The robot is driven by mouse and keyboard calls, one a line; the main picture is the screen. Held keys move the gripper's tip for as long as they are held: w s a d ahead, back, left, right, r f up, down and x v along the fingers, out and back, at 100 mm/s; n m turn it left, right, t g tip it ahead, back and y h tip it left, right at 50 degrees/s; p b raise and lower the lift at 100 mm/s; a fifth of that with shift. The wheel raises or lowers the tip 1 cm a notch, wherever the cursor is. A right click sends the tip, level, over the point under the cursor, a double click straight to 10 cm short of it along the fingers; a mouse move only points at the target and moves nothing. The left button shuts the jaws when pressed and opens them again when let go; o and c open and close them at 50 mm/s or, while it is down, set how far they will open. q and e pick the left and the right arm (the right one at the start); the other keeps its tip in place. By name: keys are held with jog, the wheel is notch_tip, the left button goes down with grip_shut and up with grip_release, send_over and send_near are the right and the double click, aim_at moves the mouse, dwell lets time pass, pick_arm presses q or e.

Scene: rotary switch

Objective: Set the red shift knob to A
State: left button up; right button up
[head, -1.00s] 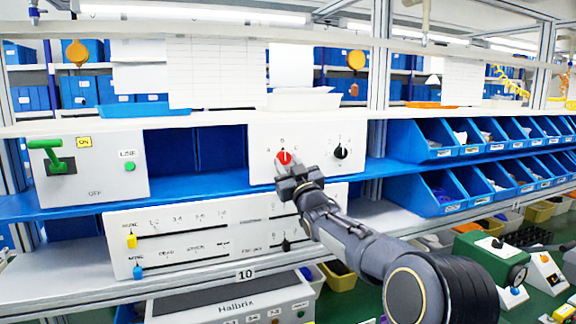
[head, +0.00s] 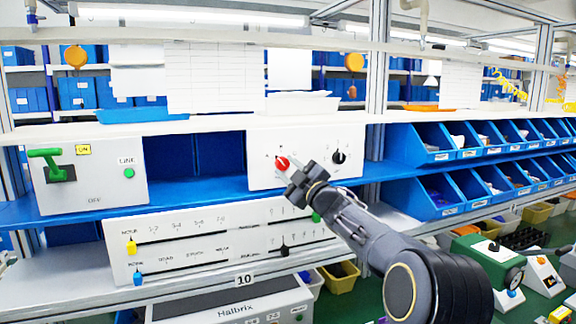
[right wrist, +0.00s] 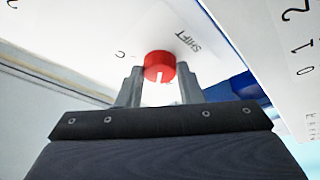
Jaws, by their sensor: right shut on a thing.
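The red shift knob (head: 282,163) is on the left part of the upper right white panel (head: 262,142). My right gripper (head: 292,180) is at the knob, coming from the lower right and tilted. In the right wrist view the knob (right wrist: 160,62) sits between the two grey fingers, which are shut on it. There its white mark points down the picture. A letter C shows left of the knob and the word SHIFT at its upper right. The letter A is too small to read surely in the head view.
A black knob (head: 339,156) is on the same panel, right of the red one. A green lever (head: 50,163) is on the left panel. A slider panel (head: 200,238) stands on the shelf below. Blue bins (head: 425,140) are at the right.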

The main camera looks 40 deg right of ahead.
jog(key=shift+d+r+n+g+y+p, duration=0.1)
jog(key=shift+n+g+y+p, duration=0.45)
jog(key=shift+n, duration=0.85)
jog(key=shift+r+n+g+y+p, duration=0.15)
jog(key=shift+n+y+p, duration=0.2)
jog(key=shift+n+p, duration=0.75)
jog(key=shift+f+n, duration=0.1)
jog(key=shift+n, duration=0.3)
jog(key=o, duration=1)
jog(key=shift+b, duration=0.3)
